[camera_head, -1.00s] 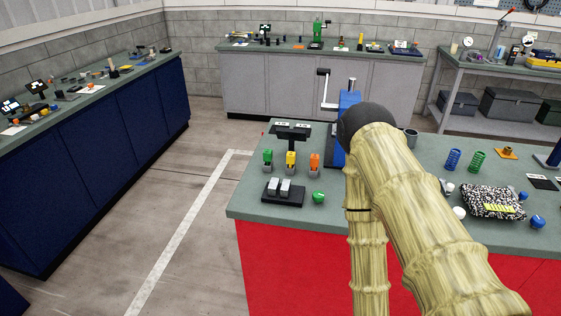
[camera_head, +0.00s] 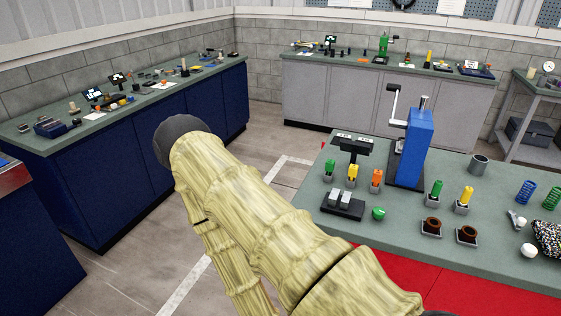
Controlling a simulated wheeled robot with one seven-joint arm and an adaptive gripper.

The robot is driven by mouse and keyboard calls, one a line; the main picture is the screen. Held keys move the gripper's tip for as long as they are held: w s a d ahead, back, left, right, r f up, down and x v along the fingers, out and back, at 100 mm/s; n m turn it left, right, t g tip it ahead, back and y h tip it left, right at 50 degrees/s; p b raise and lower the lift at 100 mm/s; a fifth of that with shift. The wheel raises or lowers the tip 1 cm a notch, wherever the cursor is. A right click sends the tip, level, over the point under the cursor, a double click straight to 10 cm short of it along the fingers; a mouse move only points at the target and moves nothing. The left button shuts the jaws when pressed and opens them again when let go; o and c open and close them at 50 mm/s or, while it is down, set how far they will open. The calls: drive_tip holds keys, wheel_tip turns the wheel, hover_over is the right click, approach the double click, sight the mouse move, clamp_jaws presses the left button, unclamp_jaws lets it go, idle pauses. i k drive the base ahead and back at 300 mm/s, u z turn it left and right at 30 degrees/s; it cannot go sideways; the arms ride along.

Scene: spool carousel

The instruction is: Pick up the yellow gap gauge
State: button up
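Two small yellow pieces stand on the near table with the red front, and I cannot tell which is the gap gauge. One yellow piece (camera_head: 353,173) stands upright in a grey holder between a green piece (camera_head: 329,167) and an orange piece (camera_head: 376,178). The other yellow piece (camera_head: 466,195) stands upright in a grey holder farther right, beside a green piece (camera_head: 436,189). My arm crosses the lower left of the head view, left of both. My gripper is not in view.
A blue press (camera_head: 413,150) with a crank stands behind the pieces. A black stand with grey blocks (camera_head: 342,205), a green knob (camera_head: 378,214) and two brown rings (camera_head: 432,224) lie nearby. A blue bench (camera_head: 150,150) stands left, with open floor between.

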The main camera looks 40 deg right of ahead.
sight(353, 169)
drive_tip(key=u, duration=0.5)
drive_tip(key=k, duration=1.05)
drive_tip(key=z, duration=1.4)
drive_tip(key=i, duration=0.15)
drive_tip(key=z, duration=0.2)
